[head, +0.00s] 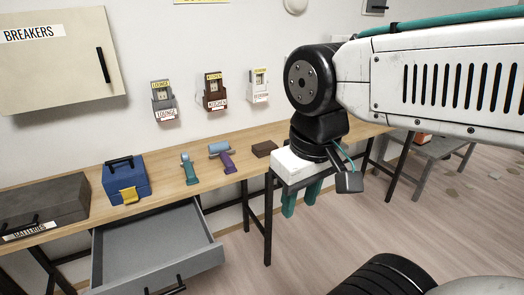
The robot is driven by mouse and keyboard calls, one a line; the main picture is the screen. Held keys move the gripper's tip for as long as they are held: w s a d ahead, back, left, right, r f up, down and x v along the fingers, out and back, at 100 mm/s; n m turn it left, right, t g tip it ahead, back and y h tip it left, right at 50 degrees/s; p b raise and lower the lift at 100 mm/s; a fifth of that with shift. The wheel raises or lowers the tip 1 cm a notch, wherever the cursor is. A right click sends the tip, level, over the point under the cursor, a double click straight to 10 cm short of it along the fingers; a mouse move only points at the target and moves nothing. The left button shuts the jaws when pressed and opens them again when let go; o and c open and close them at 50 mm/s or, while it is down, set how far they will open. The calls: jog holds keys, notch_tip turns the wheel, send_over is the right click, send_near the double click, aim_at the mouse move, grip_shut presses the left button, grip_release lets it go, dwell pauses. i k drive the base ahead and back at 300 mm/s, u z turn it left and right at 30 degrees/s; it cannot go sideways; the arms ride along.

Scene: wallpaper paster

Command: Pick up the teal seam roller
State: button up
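The teal seam roller (189,170) lies on the wooden workbench (165,188), left of a purple-handled roller with a light blue drum (227,161). Nothing covers it. My gripper (301,202) hangs in front of the bench to the right of both rollers, with its teal fingers pointing down. The fingers stand apart with a gap between them, and nothing shows in the gap. My gripper is well apart from the teal seam roller.
A blue box with a yellow latch (127,179) and a grey batteries case (42,206) stand on the left. A dark brown block (264,148) lies right of the rollers. A grey drawer (150,250) sticks out below the bench. Several labelled holders hang on the wall.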

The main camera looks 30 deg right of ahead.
aim_at(191, 175)
jog(key=u, duration=0.1)
jog(key=k, duration=0.4)
jog(key=z, duration=1.15)
jog(key=i, duration=1.55)
jog(key=u, duration=0.65)
jog(key=i, duration=0.6)
jog(key=u, duration=0.5)
